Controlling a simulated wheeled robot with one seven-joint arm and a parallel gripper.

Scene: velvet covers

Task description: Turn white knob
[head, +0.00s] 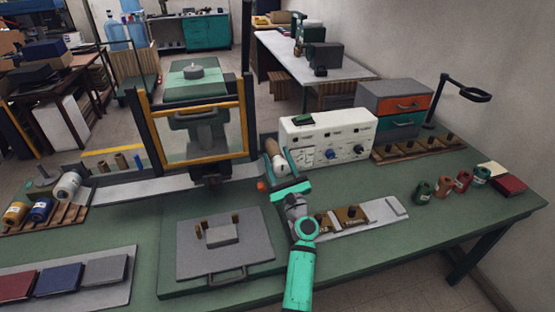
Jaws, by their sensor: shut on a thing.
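A white control box (318,128) stands on the green bench right of centre, with a row of knobs and switches along its front. My gripper (281,158) comes up from the bench's front edge to the lower left end of the box's front. It is shut on the white knob (281,166), which shows as a small pale round shape between the fingers. The fingers and wrist hide part of the knob, so its angle and any marking cannot be read.
A blue knob (331,154) sits to the right on the box's front. A yellow-framed press (197,158) stands to the left. A grey plate (205,262) and a pale tray with brown blocks (378,211) flank my arm.

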